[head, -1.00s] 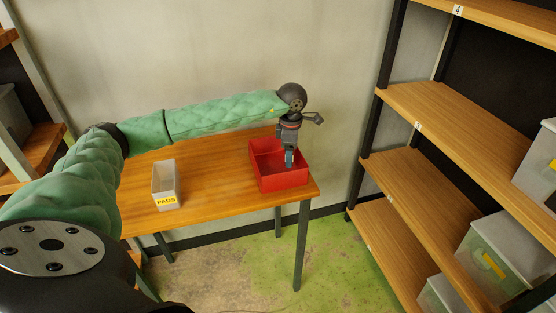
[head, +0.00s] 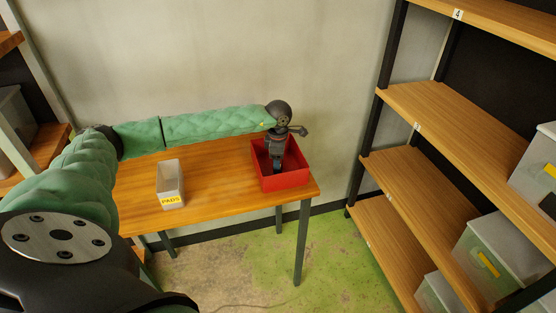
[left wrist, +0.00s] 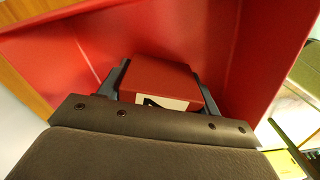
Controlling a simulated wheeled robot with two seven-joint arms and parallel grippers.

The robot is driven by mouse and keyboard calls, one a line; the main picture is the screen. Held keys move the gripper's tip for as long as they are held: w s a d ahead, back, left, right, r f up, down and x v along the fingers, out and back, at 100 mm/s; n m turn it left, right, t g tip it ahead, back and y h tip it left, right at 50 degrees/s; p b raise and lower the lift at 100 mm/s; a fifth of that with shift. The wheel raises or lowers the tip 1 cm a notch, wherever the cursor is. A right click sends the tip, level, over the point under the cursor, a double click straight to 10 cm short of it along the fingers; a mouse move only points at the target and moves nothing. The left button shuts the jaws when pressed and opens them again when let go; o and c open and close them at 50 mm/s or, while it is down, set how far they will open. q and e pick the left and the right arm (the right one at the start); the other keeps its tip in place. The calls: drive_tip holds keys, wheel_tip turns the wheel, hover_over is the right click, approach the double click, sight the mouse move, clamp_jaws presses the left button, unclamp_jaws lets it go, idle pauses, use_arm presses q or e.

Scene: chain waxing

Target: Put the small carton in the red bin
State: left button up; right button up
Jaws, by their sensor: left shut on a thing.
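The red bin (head: 284,181) stands on the wooden table near its right end. My left gripper (head: 277,170) reaches down into the bin from above, its fingertips below the rim. In the left wrist view the gripper (left wrist: 160,88) is shut on the small carton (left wrist: 160,75), which has a dark red face and a white side with a black mark. The bin's red walls (left wrist: 240,40) surround the carton there. I cannot tell whether the carton touches the bin floor. In the head view the carton is hidden by the gripper and the bin wall. My right gripper is not in view.
A grey container labelled PADS (head: 170,184) stands on the table (head: 222,180) left of the bin. A wooden shelf unit (head: 420,180) with grey boxes (head: 490,252) stands at the right. The table between container and bin is clear.

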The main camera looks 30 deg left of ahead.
use_arm(q)
drive_tip(key=shift+f, duration=0.35)
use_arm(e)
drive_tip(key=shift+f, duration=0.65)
use_arm(q)
drive_tip(key=shift+f, duration=0.1)
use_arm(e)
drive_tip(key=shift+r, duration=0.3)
use_arm(q)
drive_tip(key=o, duration=1)
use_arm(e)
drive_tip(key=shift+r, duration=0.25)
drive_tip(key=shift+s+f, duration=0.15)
